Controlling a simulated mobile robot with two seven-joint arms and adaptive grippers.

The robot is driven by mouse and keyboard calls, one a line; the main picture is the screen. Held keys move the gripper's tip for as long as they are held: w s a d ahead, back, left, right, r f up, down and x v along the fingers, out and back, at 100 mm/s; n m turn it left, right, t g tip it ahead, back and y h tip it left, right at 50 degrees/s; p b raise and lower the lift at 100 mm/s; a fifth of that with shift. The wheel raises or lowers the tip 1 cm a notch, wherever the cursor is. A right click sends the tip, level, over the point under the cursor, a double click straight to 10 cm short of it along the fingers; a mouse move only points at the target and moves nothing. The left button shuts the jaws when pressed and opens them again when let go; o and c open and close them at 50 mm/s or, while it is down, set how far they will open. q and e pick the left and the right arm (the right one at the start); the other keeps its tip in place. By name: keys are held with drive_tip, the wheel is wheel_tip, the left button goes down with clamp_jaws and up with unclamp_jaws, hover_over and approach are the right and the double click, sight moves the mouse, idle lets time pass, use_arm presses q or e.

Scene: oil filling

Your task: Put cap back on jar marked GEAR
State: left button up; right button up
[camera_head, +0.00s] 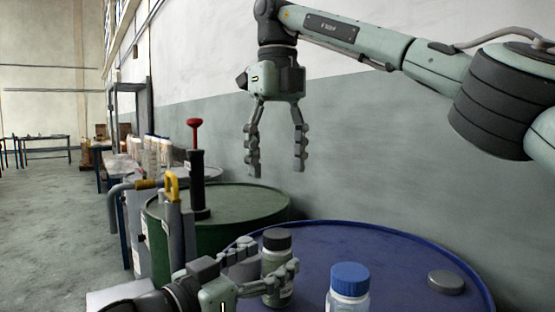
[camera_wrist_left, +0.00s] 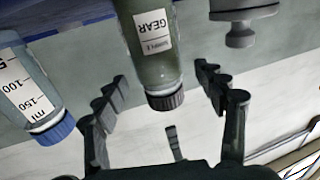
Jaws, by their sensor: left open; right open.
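The jar marked GEAR (camera_head: 277,263) stands upright on the blue drum. In the left wrist view the jar (camera_wrist_left: 152,50) appears upside down with its GEAR label readable. A dark cap (camera_head: 277,239) is on the jar's mouth, and the cap (camera_wrist_left: 165,101) also shows in the left wrist view. I cannot tell how tight it sits. My left gripper (camera_head: 268,261) is open, with its fingers on either side of the jar. Part of the jar's body is hidden behind one finger. My right gripper (camera_head: 277,169) is open and empty, pointing down above the jar.
A blue-capped jar (camera_head: 347,292) stands right of the GEAR jar. A flat grey disc (camera_head: 446,281) lies at the right of the blue drum (camera_head: 400,249). A green drum (camera_head: 240,200) with a red-handled pump (camera_head: 196,165) stands behind left. The wall is close behind.

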use_arm(q)
drive_tip(key=v, duration=0.9)
